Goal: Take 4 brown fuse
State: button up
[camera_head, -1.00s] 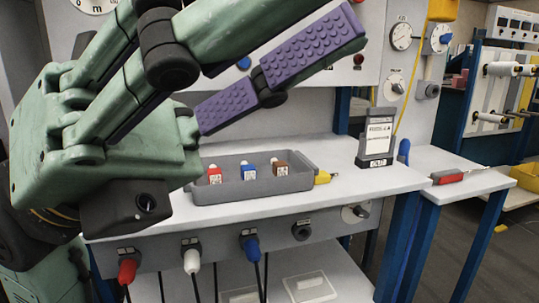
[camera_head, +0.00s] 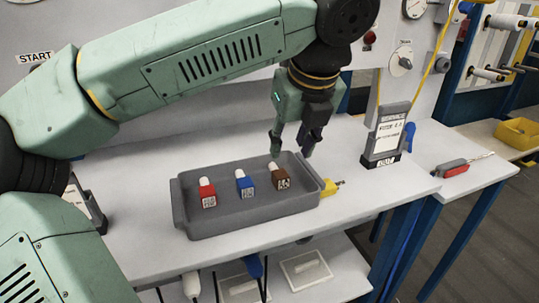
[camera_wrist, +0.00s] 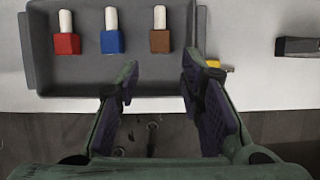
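The brown fuse (camera_head: 280,178) lies in the right part of a grey tray (camera_head: 250,218), its white end pointing to the back. In the wrist view the brown fuse (camera_wrist: 160,36) is ahead of the fingertips, between their lines. A blue fuse (camera_head: 244,184) and a red fuse (camera_head: 207,192) lie to its left in the same tray. My gripper (camera_head: 292,148) points down above the tray's back right part, near the brown fuse. In the wrist view my gripper (camera_wrist: 158,78) has its fingers wide apart with nothing between them.
A framed sign (camera_head: 386,135) stands on the white bench right of the tray. A yellow object (camera_head: 330,188) sits by the tray's right end. A red-and-grey tool (camera_head: 455,170) lies on the side table. The bench front right of the tray is clear.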

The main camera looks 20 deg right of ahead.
aim_at(280, 172)
jog(key=x, duration=0.5)
jog(key=shift+w+a+r+p, duration=0.1)
jog(key=shift+w+p, duration=0.1)
jog(key=shift+p, duration=0.1)
jog(key=shift+w+p+x, duration=0.2)
jog(key=shift+p+x, duration=0.65)
jog(key=shift+x, duration=2.1)
jog(key=shift+r, duration=0.15)
jog(key=shift+c, duration=0.6)
grip_shut()
